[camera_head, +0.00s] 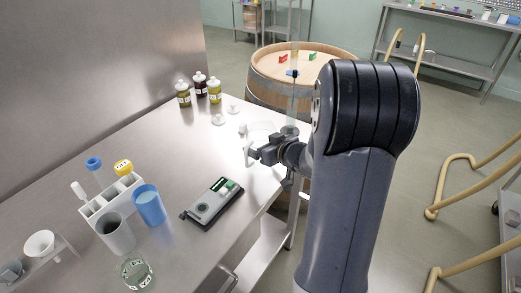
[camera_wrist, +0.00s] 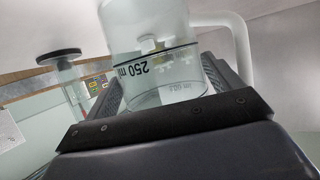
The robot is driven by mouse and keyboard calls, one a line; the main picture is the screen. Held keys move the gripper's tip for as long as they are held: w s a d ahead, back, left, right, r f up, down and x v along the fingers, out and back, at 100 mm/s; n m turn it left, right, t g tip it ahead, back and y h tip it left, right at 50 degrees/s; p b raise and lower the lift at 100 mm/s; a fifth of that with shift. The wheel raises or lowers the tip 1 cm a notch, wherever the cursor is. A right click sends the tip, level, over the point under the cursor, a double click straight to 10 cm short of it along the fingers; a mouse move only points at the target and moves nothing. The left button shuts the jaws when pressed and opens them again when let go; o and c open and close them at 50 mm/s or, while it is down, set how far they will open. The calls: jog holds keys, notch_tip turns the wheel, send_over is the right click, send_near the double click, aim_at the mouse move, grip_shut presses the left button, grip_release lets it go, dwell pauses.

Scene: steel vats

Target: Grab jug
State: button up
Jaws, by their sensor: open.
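A clear jug (camera_wrist: 155,55) with a 250 ml mark and a pale handle (camera_wrist: 236,48) fills the middle of the wrist view. It stands between the two fingers of my gripper (camera_wrist: 165,90), which is open with a finger on either side of the jug. Whether the fingers touch its wall I cannot tell. In the head view the jug (camera_head: 258,130) is a faint clear shape near the far right edge of the steel table, partly hidden by my gripper (camera_head: 262,148). Its handle shows at the left of my gripper.
Several bottles (camera_head: 200,88) and small white pieces (camera_head: 219,119) stand behind on the table (camera_head: 160,135). A scale-like device (camera_head: 212,202), a blue cup (camera_head: 149,204), a grey beaker (camera_head: 115,233) and a white rack (camera_head: 108,199) are nearer. A barrel (camera_head: 262,82) stands beyond the edge.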

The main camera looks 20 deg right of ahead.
jog(key=shift+w+a+f, duration=0.15)
jog(key=shift+w+f, duration=0.1)
jog(key=shift+w, duration=0.25)
jog(key=c, duration=0.8)
jog(key=shift+r, duration=0.1)
